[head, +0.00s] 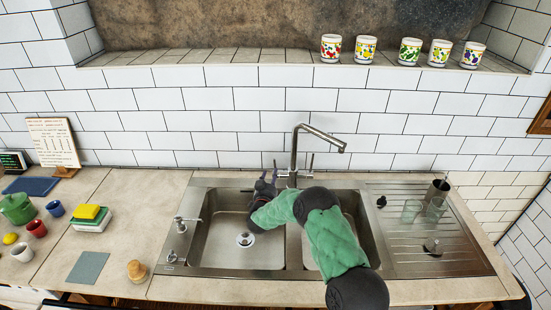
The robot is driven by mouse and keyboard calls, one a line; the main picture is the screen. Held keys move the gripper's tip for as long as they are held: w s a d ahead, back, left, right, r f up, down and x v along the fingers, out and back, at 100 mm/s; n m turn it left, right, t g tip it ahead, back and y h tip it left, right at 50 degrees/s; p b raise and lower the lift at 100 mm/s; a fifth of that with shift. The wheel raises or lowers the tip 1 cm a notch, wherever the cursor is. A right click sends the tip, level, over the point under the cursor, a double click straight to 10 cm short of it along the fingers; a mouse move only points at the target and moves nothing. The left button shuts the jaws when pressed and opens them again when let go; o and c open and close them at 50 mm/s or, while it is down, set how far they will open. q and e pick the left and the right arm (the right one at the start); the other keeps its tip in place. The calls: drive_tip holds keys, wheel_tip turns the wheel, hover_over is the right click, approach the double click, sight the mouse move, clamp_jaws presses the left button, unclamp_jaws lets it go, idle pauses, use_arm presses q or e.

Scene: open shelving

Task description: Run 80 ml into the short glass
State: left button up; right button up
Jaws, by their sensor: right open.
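Two clear greenish glasses stand on the ribbed drainboard right of the sink: one on the left (411,211) and one on the right (436,208). The left one looks a little shorter, but their heights are hard to compare. The steel tap (295,148) rises behind the sink, its spout turned to the right. A thin lever (310,167) shows beside its base. No water stream is visible. My right gripper (267,170) is open and seems empty, left of the tap base near the sink's back rim. My left gripper is not in view.
The left basin (223,222) looks empty; my right arm covers much of the right basin. A dark cup (438,189) stands behind the glasses and a strainer (432,247) lies in front. Colored cups and a green pot (17,208) occupy the left counter.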

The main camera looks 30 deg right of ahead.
drive_tip(key=shift+n+h, duration=0.4)
drive_tip(key=shift+n, duration=0.5)
drive_tip(key=x, duration=0.7)
drive_tip(key=f+x, duration=0.1)
drive_tip(key=x, duration=0.2)
drive_tip(key=shift+w+d+b, duration=0.15)
drive_tip(key=shift+w+b, duration=0.1)
drive_tip(key=shift+b, duration=0.1)
clamp_jaws()
